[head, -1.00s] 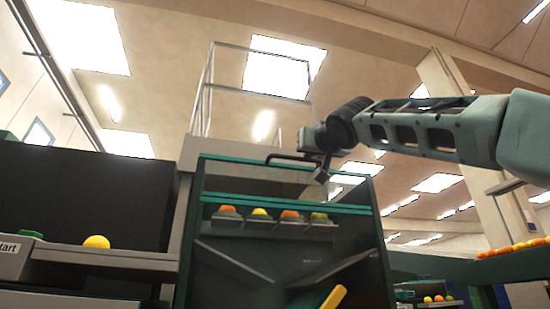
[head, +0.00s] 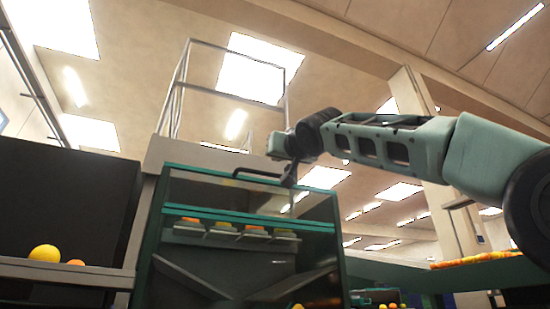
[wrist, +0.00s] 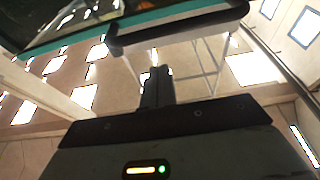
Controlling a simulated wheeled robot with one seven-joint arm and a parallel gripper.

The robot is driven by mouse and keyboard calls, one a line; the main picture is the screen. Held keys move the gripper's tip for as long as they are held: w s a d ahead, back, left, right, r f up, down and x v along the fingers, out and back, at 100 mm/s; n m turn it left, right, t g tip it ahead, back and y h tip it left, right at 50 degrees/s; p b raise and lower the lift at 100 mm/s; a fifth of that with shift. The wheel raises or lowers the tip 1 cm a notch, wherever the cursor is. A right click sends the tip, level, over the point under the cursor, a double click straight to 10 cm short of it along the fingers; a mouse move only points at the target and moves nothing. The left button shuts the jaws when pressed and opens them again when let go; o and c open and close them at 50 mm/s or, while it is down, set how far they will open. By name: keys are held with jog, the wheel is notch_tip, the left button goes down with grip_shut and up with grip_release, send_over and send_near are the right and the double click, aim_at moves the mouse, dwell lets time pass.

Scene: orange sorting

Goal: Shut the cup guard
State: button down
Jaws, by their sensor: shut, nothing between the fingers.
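The cup guard (head: 250,199) is a clear panel with teal edges on the upper front of a dark cabinet. It has a black handle (head: 258,173) at its top edge. Cups holding orange and yellow fruit (head: 222,226) show just under the guard's lower teal bar. My gripper (head: 289,181) is shut and empty, close to the right end of the handle. I cannot tell whether it touches. In the wrist view my gripper's fingers (wrist: 157,75) are together, and the dark handle (wrist: 180,28) and a teal edge (wrist: 185,13) lie beyond them.
Sloping dark chutes (head: 290,286) sit lower in the cabinet. A shelf with a yellow fruit (head: 44,254) is at left, beside a dark panel (head: 60,195). A rail frame (head: 176,95) stands above the cabinet. A row of oranges (head: 478,258) lies at right.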

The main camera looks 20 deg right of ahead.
jog(key=f+b+v, duration=0.1)
jog(key=b+v, duration=0.2)
jog(key=v, duration=0.7)
jog(key=shift+w+f+b, duration=0.2)
jog(key=shift+w+b, duration=0.05)
jog(key=shift+b, duration=0.15)
jog(key=w+a+f+n+g+y+p, duration=0.1)
jog(key=w+a+f+g+p, duration=0.2)
jog(key=f, duration=0.4)
jog(key=w+a+f+n+g+y+p, duration=0.1)
jog(key=w+a+f+g, duration=0.15)
jog(key=a+f, duration=0.4)
jog(key=s+a+f+n+g+p, duration=0.1)
jog(key=a+f+g+p, duration=0.15)
jog(key=f, duration=0.65)
jog(key=s+a+f+n+g+p, duration=0.1)
jog(key=f+g+p, duration=0.15)
jog(key=f, duration=0.65)
jog(key=s+a+f+n+g+p, duration=0.1)
jog(key=s+f+n+g+p, duration=0.15)
jog(key=s+f+g, duration=0.7)
jog(key=s+d+f+n+g+h+p, duration=0.1)
jog(key=s+d+f+p, duration=0.3)
jog(key=s+f, duration=1.05)
notch_tip(320, 180, up, 37)
jog(key=s+p, duration=0.2)
jog(key=p, duration=3.5)
jog(key=shift+d+r+p, duration=0.2)
jog(key=shift+d+p, duration=0.05)
jog(key=shift+p, duration=0.1)
